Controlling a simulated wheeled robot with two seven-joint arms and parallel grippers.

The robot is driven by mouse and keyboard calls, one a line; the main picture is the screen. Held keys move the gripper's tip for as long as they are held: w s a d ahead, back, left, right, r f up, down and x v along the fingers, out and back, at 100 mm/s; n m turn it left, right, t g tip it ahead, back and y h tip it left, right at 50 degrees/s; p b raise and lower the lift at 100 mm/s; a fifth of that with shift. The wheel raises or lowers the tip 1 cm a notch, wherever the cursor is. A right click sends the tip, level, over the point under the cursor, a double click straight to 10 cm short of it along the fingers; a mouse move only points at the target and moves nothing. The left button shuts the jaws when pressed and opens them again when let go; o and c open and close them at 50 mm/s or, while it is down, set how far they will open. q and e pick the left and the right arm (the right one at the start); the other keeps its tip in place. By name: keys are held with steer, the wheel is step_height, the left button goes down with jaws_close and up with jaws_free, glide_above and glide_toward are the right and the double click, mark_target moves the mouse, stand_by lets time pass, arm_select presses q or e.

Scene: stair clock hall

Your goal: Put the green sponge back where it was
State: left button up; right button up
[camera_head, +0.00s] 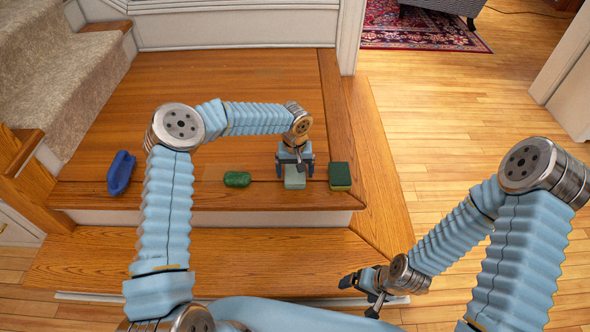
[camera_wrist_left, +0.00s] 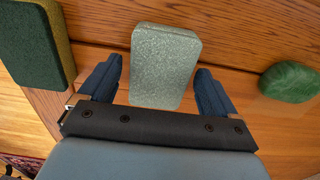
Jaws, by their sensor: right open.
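A pale green, speckled sponge-like block (camera_head: 295,178) lies on the upper wooden step near its front edge; it also shows in the left wrist view (camera_wrist_left: 164,66). A dark green sponge with a yellow layer (camera_head: 340,176) lies just right of it, and at the left of the left wrist view (camera_wrist_left: 35,45). My left gripper (camera_head: 295,164) is over the pale block, its fingers (camera_wrist_left: 159,88) open on either side, with a visible gap on at least one side. My right gripper (camera_head: 360,284) is open and empty over the lower step's front right.
A dark green rounded lump (camera_head: 237,179) lies left of the pale block, also in the left wrist view (camera_wrist_left: 289,82). A blue elongated object (camera_head: 121,172) is farther left. Carpeted stairs (camera_head: 55,75) rise at left. The step (camera_head: 250,75) behind is clear.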

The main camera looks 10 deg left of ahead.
mark_target(295, 172)
arm_select(q)
step_height(295, 172, up, 12)
stand_by(0.6)
stand_by(0.5)
